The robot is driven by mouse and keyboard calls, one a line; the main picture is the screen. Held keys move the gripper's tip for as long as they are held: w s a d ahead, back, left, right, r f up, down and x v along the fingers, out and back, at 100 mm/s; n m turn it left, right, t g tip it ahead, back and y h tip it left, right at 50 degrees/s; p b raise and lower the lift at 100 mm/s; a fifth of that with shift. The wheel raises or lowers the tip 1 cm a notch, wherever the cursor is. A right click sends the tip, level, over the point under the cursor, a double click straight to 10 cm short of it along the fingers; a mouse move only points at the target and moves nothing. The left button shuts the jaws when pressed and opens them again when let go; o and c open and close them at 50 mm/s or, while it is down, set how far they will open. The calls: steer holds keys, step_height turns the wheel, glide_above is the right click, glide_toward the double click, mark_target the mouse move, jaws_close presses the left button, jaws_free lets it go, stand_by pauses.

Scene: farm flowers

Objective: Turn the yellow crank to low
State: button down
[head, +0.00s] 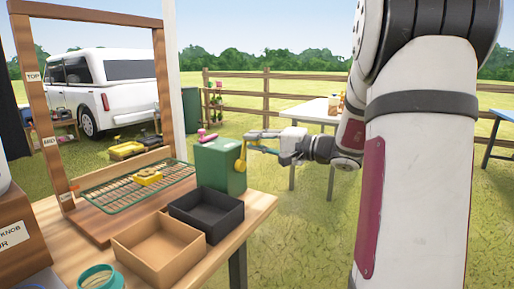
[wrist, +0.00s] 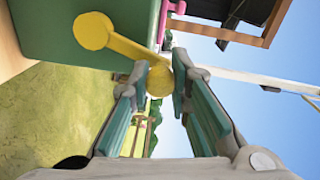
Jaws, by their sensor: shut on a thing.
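The yellow crank (head: 241,160) is on the right side of a green box (head: 220,165) that stands on the wooden table. In the wrist view, the crank (wrist: 125,44) has a round hub against the green box (wrist: 60,50) and an arm ending in a round knob. My gripper (head: 250,138) is beside the box at the crank. In the wrist view, my gripper (wrist: 164,76) is shut on the knob end, one finger on each side. Labels on the wooden frame (head: 42,110) read TOP and MID; a lower tag is too small to read.
A wire rack (head: 120,190) with a yellow item (head: 148,176) sits inside the frame. A tan tray (head: 158,245) and a black tray (head: 207,214) stand before the green box. A pink item (head: 205,136) is at the box top. Grass lies open right of the table.

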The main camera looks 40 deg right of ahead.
stand_by(0.3)
steer(key=c, duration=1.5)
jaws_free()
steer(key=shift+o, duration=0.2)
steer(key=shift+s, duration=0.1)
steer(key=v, duration=1.2)
